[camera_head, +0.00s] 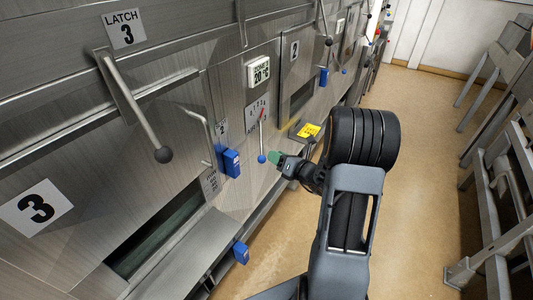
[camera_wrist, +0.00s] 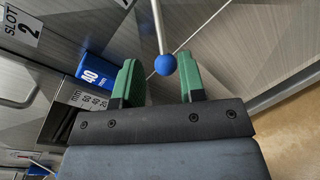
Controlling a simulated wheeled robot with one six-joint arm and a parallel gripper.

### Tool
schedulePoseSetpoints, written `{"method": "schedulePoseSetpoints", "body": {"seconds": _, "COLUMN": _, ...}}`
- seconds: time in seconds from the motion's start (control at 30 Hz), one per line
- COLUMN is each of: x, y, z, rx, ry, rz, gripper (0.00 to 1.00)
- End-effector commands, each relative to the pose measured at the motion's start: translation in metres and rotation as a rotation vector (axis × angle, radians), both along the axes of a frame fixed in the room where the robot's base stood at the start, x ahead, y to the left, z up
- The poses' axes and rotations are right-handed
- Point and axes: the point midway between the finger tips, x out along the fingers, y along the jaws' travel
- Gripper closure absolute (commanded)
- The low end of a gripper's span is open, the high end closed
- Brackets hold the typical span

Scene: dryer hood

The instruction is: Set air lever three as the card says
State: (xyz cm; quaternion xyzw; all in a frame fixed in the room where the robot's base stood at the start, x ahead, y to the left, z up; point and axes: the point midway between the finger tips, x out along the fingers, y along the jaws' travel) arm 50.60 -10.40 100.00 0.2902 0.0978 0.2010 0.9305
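A thin air lever (camera_head: 261,138) with a blue ball knob hangs almost straight down from a small scale plate (camera_head: 257,110) on the steel front. A red mark shows at the lever's top; the plate's number is too small to read. My gripper (camera_head: 274,157) has green fingers and is just right of the knob. In the wrist view my gripper (camera_wrist: 157,62) is open, with the blue knob (camera_wrist: 165,64) near the fingertips, between them and closer to the right finger. Contact cannot be told. A yellow card (camera_head: 308,130) sits on a small ledge; its writing is unreadable.
A "LATCH 3" handle (camera_head: 137,107) with a dark ball is at left. Blue blocks (camera_head: 230,162) sit left of the lever, and another (camera_head: 241,252) lies lower. Metal racks (camera_head: 500,190) stand right, across open floor (camera_head: 425,130).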

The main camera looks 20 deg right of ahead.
Motion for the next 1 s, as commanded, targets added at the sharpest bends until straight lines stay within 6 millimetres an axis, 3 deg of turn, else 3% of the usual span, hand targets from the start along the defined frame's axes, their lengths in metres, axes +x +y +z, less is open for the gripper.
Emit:
{"method": "schedulePoseSetpoints", "body": {"seconds": 0.2, "x": -0.035, "y": -0.017, "z": 0.002, "rx": 0.000, "ry": -0.001, "rz": -0.003, "gripper": 0.63}}
{"method": "schedulePoseSetpoints", "body": {"seconds": 0.4, "x": -0.051, "y": -0.025, "z": 0.004, "rx": 0.001, "ry": 0.000, "rz": -0.001, "gripper": 0.63}}
{"method": "schedulePoseSetpoints", "body": {"seconds": 1.0, "x": -0.056, "y": -0.026, "z": 0.004, "rx": 0.001, "ry": 0.000, "rz": 0.001, "gripper": 0.63}}
